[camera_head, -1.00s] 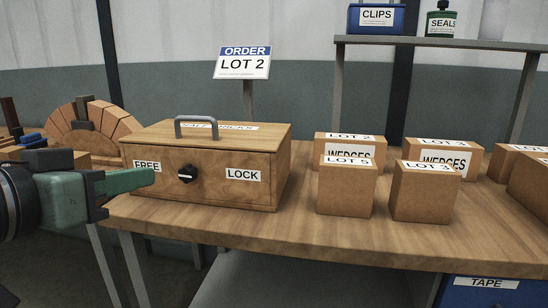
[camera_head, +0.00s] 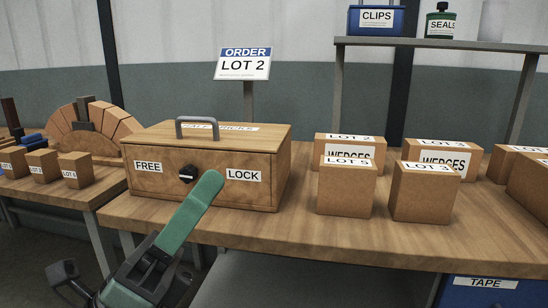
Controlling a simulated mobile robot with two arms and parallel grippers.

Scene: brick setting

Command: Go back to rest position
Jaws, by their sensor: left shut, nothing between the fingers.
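My left gripper (camera_head: 207,184) is in the lower left of the head view, its green fingers pressed together with nothing between them. It points up and away, in front of the wooden box (camera_head: 233,166), just below and right of the black knob (camera_head: 188,174). I cannot tell if it touches the box. The box has a closed lid with a grey handle (camera_head: 205,121) and labels FREE (camera_head: 148,166) and LOCK (camera_head: 243,175) on either side of the knob. My right gripper is not in view.
Cartons marked LOT 5 (camera_head: 346,190) and LOT 3 (camera_head: 425,195) stand right of the box, with wedges cartons (camera_head: 445,155) behind. An order sign reading LOT 2 (camera_head: 243,65) stands behind the box. A side table with small boxes (camera_head: 75,171) is at left. Bare tabletop (camera_head: 290,220) lies in front.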

